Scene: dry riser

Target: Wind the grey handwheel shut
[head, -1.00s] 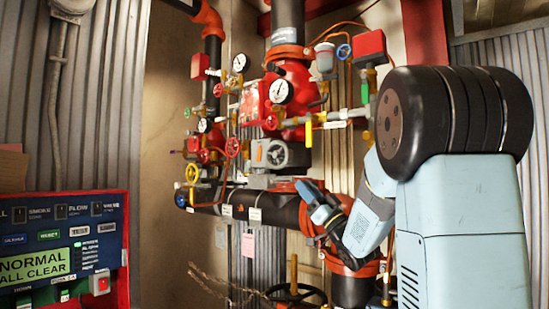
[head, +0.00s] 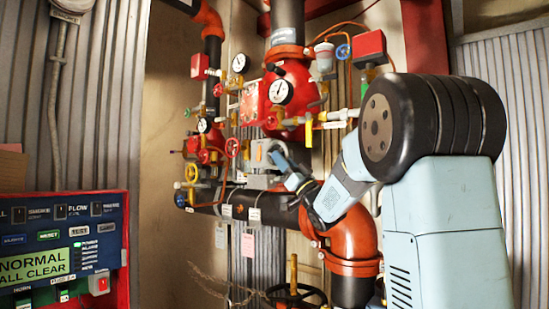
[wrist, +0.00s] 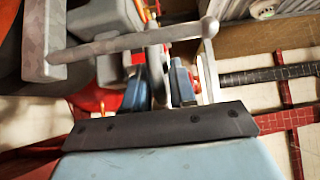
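The grey handwheel (head: 278,148) sits on the side of a grey gearbox (head: 258,154) above the black horizontal pipe. In the head view my gripper (head: 281,161) is right at it and hides much of it. In the wrist view the handwheel (wrist: 157,72) is seen nearly edge-on, in the space between the fingers of my gripper (wrist: 160,88). The fingers stand apart, and I see no firm grip on the rim. A grey bar with a rounded end (wrist: 209,27) crosses above the fingers. Whether a finger touches the wheel is unclear.
Gauges, small red valves and thin pipes crowd the space above and left of the gearbox. An orange elbow (head: 352,235) is just below my wrist. A dark handwheel (head: 296,296) is lower down. An alarm panel (head: 62,250) reading "NORMAL ALL CLEAR" stands at the left.

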